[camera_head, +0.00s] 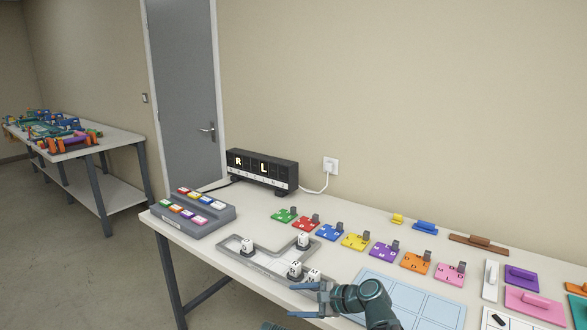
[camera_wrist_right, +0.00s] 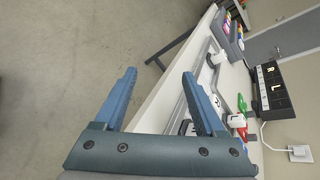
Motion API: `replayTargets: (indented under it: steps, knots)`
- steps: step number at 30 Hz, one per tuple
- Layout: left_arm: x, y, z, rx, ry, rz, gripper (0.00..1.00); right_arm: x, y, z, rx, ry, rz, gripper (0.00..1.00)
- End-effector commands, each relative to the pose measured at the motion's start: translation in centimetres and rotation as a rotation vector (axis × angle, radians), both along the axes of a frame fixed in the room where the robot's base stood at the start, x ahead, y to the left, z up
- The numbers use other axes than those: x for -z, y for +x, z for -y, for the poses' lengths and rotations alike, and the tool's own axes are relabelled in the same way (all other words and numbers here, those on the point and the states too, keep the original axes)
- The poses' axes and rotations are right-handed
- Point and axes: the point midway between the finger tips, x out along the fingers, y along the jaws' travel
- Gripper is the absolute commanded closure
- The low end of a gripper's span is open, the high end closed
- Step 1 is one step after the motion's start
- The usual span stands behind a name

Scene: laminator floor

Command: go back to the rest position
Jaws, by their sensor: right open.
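My right gripper (camera_head: 306,300) is low in the head view, at the front edge of the white table (camera_head: 345,257). Its two blue fingers point left and stand apart with nothing between them. In the right wrist view the right gripper (camera_wrist_right: 158,100) is also open and empty, with floor and the table edge beyond the fingers. In the head view it is near the grey track (camera_head: 262,268) with several white lettered blocks (camera_head: 295,270), and seems to be in front of them. Whether it touches the table is hard to tell. My left gripper is not in view.
A grey button box (camera_head: 193,213) and a black letter display (camera_head: 262,171) stand on the table's left part. Coloured plates (camera_head: 355,241) run in a row across the middle. A light-blue gridded tray (camera_head: 447,308) lies right of the gripper. Floor (camera_head: 95,255) is clear at left.

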Motion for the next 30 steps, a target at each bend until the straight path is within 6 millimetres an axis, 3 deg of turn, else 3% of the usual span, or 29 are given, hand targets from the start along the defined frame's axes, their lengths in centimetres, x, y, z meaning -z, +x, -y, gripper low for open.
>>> replayTargets:
  steps: [5, 9, 15, 20, 21, 30]
  knots:
    - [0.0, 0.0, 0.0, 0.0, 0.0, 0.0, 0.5, 5.7, -5.2, 2.8, -0.283, -0.438, 0.159, 0.28]
    - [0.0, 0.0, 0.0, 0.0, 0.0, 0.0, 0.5, 9.3, -9.0, 6.9, -0.567, -0.765, 0.241, 0.28]
    - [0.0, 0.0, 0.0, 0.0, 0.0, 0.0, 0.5, 11.5, -13.0, 12.2, -0.91, -1.058, 0.269, 0.28]
    - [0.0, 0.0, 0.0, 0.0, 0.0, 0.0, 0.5, 12.0, -15.7, 16.1, -1.16, -1.215, 0.248, 0.28]
    - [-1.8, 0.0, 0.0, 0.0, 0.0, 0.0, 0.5, 10.2, -15.7, 14.9, -1.182, -1.209, 0.259, 0.28]
    - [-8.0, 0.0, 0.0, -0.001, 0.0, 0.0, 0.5, 4.1, -18.1, 9.3, -1.354, -1.212, 0.288, 0.28]
